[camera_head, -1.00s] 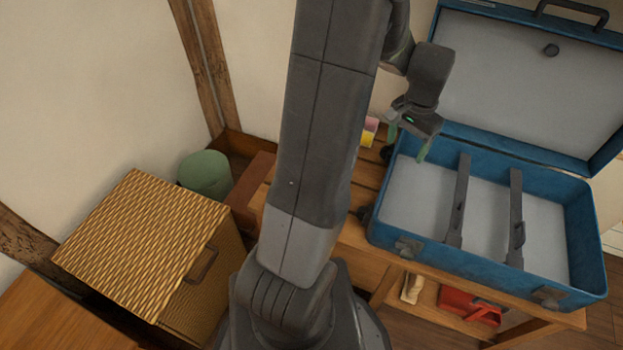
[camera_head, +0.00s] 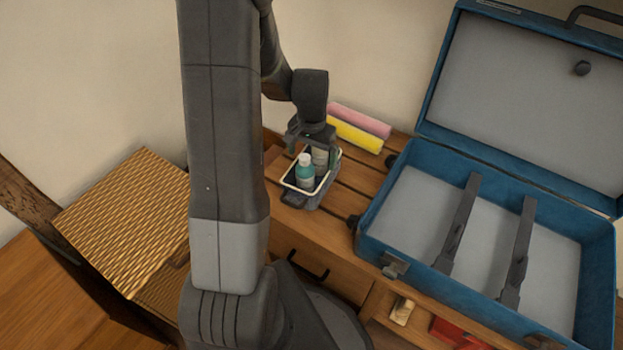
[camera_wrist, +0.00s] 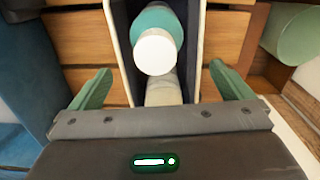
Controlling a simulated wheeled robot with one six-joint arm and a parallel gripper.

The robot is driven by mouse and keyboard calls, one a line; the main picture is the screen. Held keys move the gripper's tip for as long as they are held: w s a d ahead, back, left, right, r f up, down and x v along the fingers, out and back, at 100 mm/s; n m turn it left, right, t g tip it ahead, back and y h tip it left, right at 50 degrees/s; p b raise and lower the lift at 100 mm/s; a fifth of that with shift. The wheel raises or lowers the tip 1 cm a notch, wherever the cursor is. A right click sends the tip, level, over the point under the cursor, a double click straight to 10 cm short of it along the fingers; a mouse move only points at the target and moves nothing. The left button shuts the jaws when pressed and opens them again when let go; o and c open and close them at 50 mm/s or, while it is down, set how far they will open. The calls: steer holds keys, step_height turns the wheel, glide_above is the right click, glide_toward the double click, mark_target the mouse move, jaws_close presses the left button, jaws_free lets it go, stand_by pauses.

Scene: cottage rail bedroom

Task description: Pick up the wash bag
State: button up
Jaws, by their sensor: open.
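The wash bag (camera_head: 312,197) is a small grey open-topped bag with a pale rim, standing on the wooden bench beside the suitcase. It holds a teal bottle with a white cap (camera_head: 305,170) and a paler bottle behind it. In the wrist view the bag (camera_wrist: 192,70) lies between my fingers, with the white cap (camera_wrist: 155,52) facing the camera. My gripper (camera_head: 311,145) is open above the bag's far part, one green finger toward each side. In the wrist view my gripper (camera_wrist: 161,90) shows gaps between both fingers and the bag's sides.
An open blue suitcase (camera_head: 402,160) with dark straps stands on the bench (camera_head: 340,228) to the right. Pink (camera_head: 360,120) and yellow (camera_head: 354,135) rolls lie behind the bag. A wicker box (camera_head: 125,215) stands at left. Red and pale things sit on the lower shelf.

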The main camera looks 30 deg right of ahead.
step_height(320, 180, down, 3)
steer(key=shift+f+b, duration=0.15)
steer(key=shift+b, duration=0.15)
steer(key=shift+d, duration=0.1)
steer(key=c, duration=1)
